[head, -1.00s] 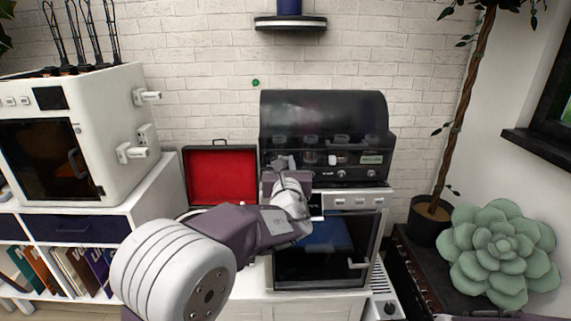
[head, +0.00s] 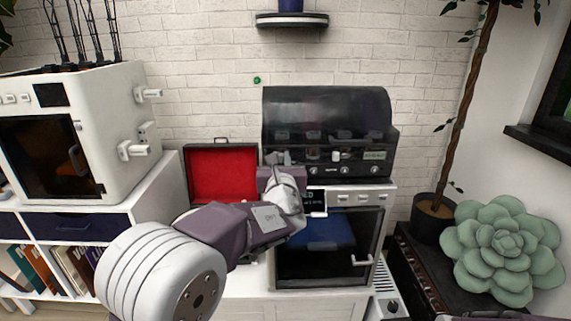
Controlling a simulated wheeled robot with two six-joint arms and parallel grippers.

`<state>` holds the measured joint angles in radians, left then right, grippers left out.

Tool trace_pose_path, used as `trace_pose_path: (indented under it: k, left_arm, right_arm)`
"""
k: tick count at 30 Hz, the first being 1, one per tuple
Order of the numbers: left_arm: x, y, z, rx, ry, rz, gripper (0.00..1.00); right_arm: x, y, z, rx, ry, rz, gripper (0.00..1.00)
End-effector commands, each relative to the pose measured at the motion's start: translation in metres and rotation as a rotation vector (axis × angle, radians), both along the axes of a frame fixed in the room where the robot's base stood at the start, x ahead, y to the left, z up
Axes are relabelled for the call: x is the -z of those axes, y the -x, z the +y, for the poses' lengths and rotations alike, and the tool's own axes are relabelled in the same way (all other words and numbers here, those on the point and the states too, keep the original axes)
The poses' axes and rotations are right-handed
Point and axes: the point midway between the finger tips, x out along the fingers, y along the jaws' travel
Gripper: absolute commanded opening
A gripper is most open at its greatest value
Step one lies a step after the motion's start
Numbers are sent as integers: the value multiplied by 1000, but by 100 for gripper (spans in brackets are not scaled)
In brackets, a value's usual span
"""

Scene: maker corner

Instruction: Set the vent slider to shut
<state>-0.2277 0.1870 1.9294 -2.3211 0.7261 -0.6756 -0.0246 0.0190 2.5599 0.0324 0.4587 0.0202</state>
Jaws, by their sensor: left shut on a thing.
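A dark machine with a smoky hood (head: 325,108) stands on top of a white-fronted oven unit (head: 350,195). Its front strip carries small dials and a white knob (head: 336,156). My left gripper (head: 276,159) is in front of the left end of this strip, shut on a small part there. The fingers and wrist cover that part, which appears to be the vent slider; its exact position cannot be read. A small dark display (head: 314,197) shows just right of my wrist.
An open red-lined case (head: 221,172) stands left of the machine, behind my left arm. A white printer-like cabinet (head: 75,140) is at the left. A potted trunk (head: 433,218) and a large succulent (head: 503,245) stand at the right.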

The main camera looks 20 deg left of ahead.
Motion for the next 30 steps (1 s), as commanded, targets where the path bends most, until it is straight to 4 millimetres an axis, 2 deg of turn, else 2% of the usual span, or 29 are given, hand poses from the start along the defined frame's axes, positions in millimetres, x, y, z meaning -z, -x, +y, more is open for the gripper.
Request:
trace_pose_path:
  k: [1,9,10,12,23,30]
  left_arm:
    - [4,1,4,-2,1,-4,0]
    - [0,2,7,-5,1,-1,0]
    - [0,2,7,-5,1,-1,18]
    - [0,2,7,-4,1,-1,38]
    - [0,7,4,0,0,-1,38]
    - [-1,56,-11,2,1,-2,38]
  right_arm:
    - [9,0,0,0,0,0,0]
    - [7,0,0,0,0,0,0]
    - [7,0,0,0,0,0,0]
    - [7,0,0,0,0,0,0]
    - [7,0,0,0,0,0,0]
    - [7,0,0,0,0,0,0]
